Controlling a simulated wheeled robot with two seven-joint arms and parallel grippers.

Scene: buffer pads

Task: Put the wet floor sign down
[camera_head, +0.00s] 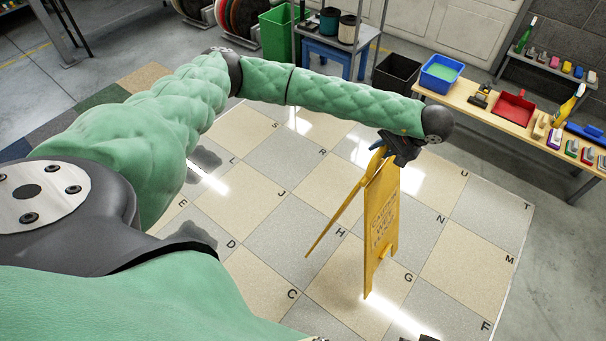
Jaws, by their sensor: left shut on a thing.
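The yellow wet floor sign (382,222) is upright with its two panels spread apart. It stands or hangs over the checkered floor tiles near the letters H and G. My left gripper (392,150) is shut on the top of the sign. The fingers are dark and small, and partly hidden by the end of the arm. I cannot tell whether the sign's feet touch the floor. My right gripper is not clearly visible; only a small dark part shows at the bottom edge.
Lettered beige and grey tiles (462,259) lie open around the sign. A wooden bench (471,105) at the right holds a blue basin (440,75), a red dustpan (515,107) and brushes. A black bin (397,73) and a green bin (279,33) stand at the back.

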